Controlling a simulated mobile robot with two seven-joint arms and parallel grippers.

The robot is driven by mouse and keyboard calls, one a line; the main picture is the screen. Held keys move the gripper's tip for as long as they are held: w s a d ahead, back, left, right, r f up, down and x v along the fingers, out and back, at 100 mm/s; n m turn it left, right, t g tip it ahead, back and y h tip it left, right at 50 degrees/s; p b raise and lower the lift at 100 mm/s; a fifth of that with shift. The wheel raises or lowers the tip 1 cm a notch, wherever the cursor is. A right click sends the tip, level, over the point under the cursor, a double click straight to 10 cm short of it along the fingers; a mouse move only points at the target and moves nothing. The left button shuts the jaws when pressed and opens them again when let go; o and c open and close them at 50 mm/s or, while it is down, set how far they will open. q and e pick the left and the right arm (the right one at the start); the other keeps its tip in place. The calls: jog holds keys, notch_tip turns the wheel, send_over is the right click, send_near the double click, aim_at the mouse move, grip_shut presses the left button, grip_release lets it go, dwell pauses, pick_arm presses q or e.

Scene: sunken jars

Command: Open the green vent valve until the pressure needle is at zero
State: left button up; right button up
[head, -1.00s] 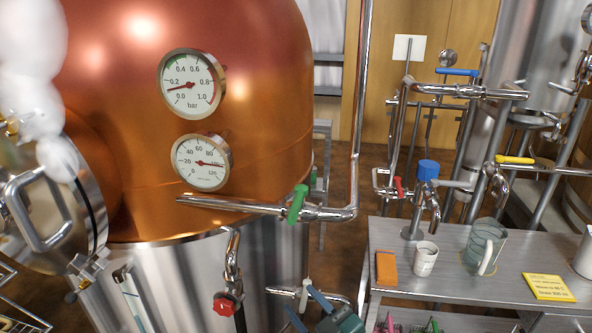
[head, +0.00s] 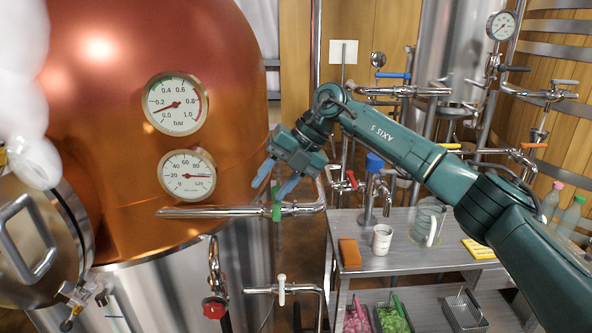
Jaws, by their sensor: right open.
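The green vent valve (head: 276,211) sits on the horizontal steel pipe (head: 220,212) in front of the copper kettle. Its handle stands roughly upright across the pipe, its top close to my fingers. The pressure gauge (head: 175,104), marked in bar, is on the kettle up and left of the valve. Its needle points left and slightly down, near the 0.2 mark and clear of zero. My right gripper (head: 274,184) is open just above the handle, its blue fingers pointing down and left. Contact with the handle cannot be told. My left gripper is out of view.
A second gauge (head: 187,176) sits below the first. A red-handled valve (head: 214,307) and a white-handled valve (head: 282,289) are lower down. White vapour (head: 30,110) hangs at the left. The steel table (head: 400,262) at right holds an orange block, mugs and a yellow card.

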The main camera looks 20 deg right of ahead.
aim_at(279, 205)
jog(key=d+m+h, duration=0.1)
jog(key=d+h, duration=0.1)
jog(key=d, duration=0.3)
jog(key=b+x, duration=0.6)
jog(key=shift+a, duration=0.35)
jog(key=shift+d+r+p, duration=0.15)
jog(key=shift+r+p, duration=0.2)
jog(key=shift+r, duration=0.15)
jog(key=shift+f, duration=0.45)
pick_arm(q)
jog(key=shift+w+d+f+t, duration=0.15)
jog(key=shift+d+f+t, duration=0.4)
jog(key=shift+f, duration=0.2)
pick_arm(e)
jog(key=shift+c, duration=0.3)
